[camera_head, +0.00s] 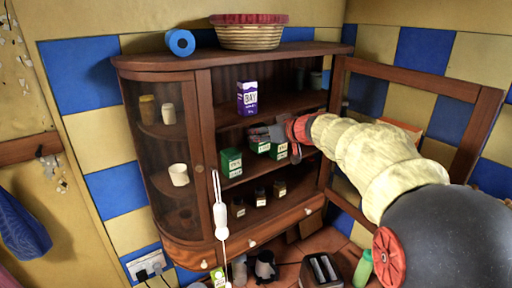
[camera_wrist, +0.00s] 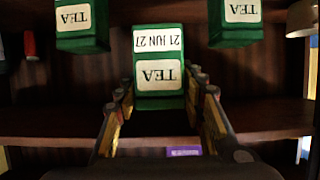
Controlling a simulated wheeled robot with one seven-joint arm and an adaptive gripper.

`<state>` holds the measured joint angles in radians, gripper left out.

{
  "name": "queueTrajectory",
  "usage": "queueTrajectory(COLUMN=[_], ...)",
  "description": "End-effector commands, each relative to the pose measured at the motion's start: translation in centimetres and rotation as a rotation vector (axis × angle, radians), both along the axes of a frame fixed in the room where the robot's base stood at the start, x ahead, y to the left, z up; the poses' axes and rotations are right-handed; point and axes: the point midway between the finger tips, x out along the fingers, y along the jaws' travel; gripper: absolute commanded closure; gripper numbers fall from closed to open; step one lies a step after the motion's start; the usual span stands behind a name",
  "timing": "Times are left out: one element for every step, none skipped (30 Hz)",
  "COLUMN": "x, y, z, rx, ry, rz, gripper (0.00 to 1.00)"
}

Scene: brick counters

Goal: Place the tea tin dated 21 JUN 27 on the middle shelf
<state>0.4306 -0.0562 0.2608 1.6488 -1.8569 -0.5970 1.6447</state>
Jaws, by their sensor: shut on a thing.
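The tea tin dated 21 JUN 27 (camera_wrist: 158,78) is green with white labels and shows upside down in the wrist view. My gripper (camera_wrist: 160,98) is shut on it, one finger at each side. In the head view my gripper (camera_head: 268,134) reaches into the open cabinet, with the held tin (camera_head: 260,145) at its tips, partly hidden. The tin is at the middle shelf (camera_head: 250,177), under the upper shelf. I cannot tell whether it touches the shelf board. Two other green tea tins flank it, one left (camera_head: 231,162) and one right (camera_head: 279,150) in the head view.
A purple box (camera_head: 247,97) stands on the upper shelf above. Several small jars (camera_head: 260,197) stand on the lower shelf. The open cabinet door (camera_head: 473,130) is at the right, beyond my arm. A basket (camera_head: 249,35) and a blue roll (camera_head: 180,43) sit on top.

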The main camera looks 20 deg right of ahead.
Motion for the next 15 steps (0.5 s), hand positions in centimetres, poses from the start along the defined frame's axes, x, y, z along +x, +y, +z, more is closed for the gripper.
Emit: queueTrajectory(x=[1.1,1.7,2.4,2.3,2.1,2.1,2.1,2.1,2.1,2.1,2.1,2.1,2.1,2.1,2.0], y=[0.3,0.4,0.5,0.5,0.5,0.4,0.4,0.4,0.4,0.4,0.4,0.4,0.4,0.4,0.4], z=[0.1,0.0,0.1,-0.7,-1.3,-1.9,-2.3,-2.6,-2.8,-2.9,-3.0,-3.3,-3.6,-4.0,-4.6], rx=[-0.001,0.000,0.000,0.000,0.002,0.001,0.002,0.002,0.001,0.000,0.000,0.000,0.000,0.001,0.000], ry=[0.000,0.001,0.000,0.001,0.001,0.001,0.001,0.001,0.000,-0.001,-0.001,0.000,0.000,0.000,0.001], rz=[0.003,0.002,0.002,0.001,0.000,0.000,-0.001,-0.001,-0.001,-0.001,-0.001,-0.001,-0.001,-0.001,-0.001], gripper=[0.88,0.88,0.88,0.88,0.88,0.88,0.88,0.88,0.88,0.88,0.88,0.88,0.88,0.88,0.88])
